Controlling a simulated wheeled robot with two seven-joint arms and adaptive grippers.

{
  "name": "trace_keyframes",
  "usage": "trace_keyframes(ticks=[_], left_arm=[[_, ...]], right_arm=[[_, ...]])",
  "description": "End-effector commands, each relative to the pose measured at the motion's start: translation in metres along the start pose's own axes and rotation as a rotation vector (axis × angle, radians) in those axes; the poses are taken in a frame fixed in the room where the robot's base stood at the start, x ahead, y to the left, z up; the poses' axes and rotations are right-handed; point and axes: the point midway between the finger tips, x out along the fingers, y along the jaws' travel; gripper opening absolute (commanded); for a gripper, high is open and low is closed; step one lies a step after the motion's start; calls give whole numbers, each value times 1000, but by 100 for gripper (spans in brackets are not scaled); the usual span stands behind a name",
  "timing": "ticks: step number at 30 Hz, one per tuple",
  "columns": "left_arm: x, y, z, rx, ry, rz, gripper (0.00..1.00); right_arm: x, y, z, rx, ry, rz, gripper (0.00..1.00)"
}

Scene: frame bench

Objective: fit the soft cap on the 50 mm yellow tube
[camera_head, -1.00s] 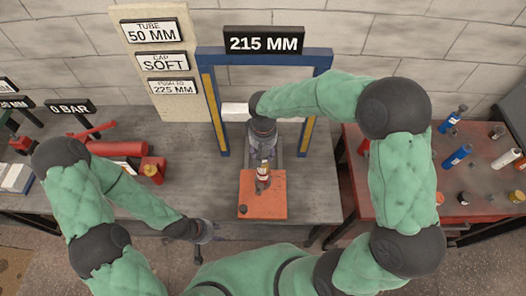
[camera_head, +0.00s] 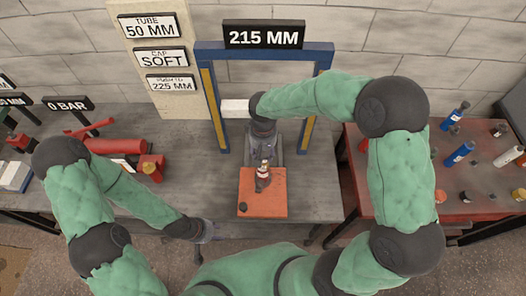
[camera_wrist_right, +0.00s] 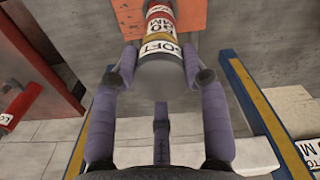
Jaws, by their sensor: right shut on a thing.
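My right gripper (camera_wrist_right: 163,73) is shut on a pale grey rounded piece (camera_wrist_right: 160,76) that carries a SOFT label (camera_wrist_right: 160,50), which I take as the soft cap. Beyond it, in line, is a yellow and red band marked 50 MM (camera_wrist_right: 160,22), the tube. The two seem to meet, but I cannot tell how deep the cap sits. In the head view the labelled assembly (camera_head: 265,172) stands over the orange plate (camera_head: 270,207), partly hidden by my right gripper. My left gripper (camera_head: 208,232) is low at the bench's front edge, too small to read.
A blue and yellow frame (camera_head: 209,95) with a 215 MM sign (camera_head: 263,34) stands behind the plate. Red equipment (camera_head: 115,145) is at left. A red table (camera_head: 470,185) at right holds several bottles.

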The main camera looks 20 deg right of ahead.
Motion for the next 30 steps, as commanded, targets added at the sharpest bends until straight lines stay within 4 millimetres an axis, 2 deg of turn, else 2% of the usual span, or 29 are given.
trace_keyframes(ticks=[22, 23, 25, 30], left_arm=[[12, -4, 0, 0, 0, 0, 40], [12, -4, 0, 0, 0, 0, 40], [11, -4, 0, 0, 0, 0, 40], [11, -4, 0, 0, 0, 0, 40]], right_arm=[[16, 0, 0, 0, 1, 0, 8], [16, 0, 0, 0, 1, 0, 51], [16, 0, 0, 0, 1, 0, 71], [16, 0, 0, 0, 1, 0, 73]])
